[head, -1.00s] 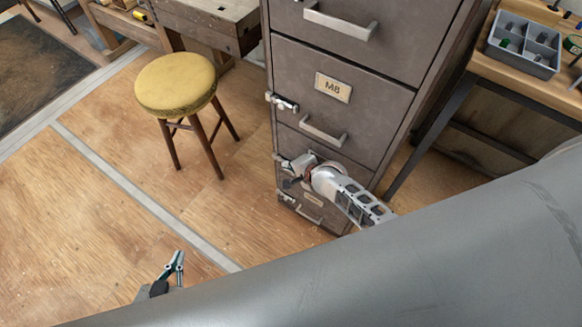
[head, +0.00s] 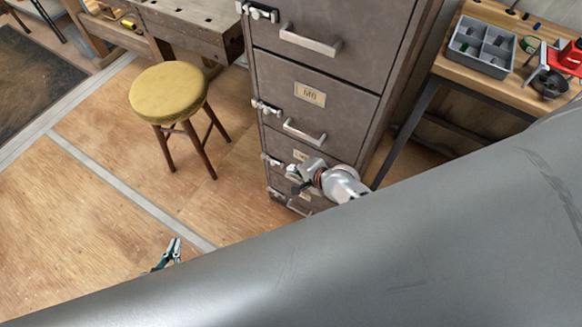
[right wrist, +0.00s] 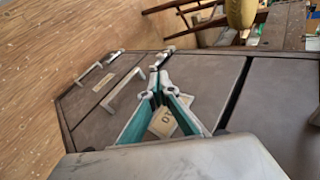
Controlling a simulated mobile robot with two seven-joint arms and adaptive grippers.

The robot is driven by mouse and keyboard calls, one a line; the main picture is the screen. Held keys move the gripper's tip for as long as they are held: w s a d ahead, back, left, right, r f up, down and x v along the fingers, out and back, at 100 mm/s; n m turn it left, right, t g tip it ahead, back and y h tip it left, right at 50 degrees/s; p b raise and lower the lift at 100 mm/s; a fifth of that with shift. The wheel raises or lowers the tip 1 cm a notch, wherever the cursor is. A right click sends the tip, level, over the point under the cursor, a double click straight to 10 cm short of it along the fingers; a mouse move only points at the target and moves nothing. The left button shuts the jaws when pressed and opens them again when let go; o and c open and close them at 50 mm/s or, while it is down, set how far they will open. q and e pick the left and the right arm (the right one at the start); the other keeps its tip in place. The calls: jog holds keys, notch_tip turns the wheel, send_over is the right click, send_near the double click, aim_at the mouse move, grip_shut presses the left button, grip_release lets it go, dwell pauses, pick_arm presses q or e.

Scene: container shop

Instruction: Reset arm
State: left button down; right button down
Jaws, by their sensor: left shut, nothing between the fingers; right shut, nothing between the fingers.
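My left gripper (head: 172,246) shows green fingers at the lower left of the head view, over the wooden floor. It is shut and empty; most of its arm is hidden behind a large grey part across the foreground. My right gripper (head: 301,182) is in front of the lower drawers of the grey filing cabinet (head: 315,65). Its fingers are hard to make out there. In the right wrist view, the right gripper (right wrist: 161,85) has its teal fingers shut with nothing between them, before the cabinet's drawer fronts (right wrist: 205,75). I cannot tell whether it touches them.
A yellow-topped stool (head: 168,92) stands left of the cabinet. A workbench (head: 190,25) is behind it. On the right, a wooden table (head: 450,75) holds a grey divided tray (head: 482,48) and a red tool (head: 568,58). The floor at left is clear.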

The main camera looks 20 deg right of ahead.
dwell(0.5)
jog(key=s+r+n+t, duration=0.1)
jog(key=s+r+n, duration=0.3)
jog(key=s+n, duration=0.4)
jog(key=s+r+n+t, duration=0.1)
jog(key=s+r+n, duration=0.3)
jog(key=s+n, duration=0.4)
jog(key=shift+d+r+n, duration=0.3)
jog(key=shift+d+n, duration=0.05)
jog(key=shift+n, duration=0.85)
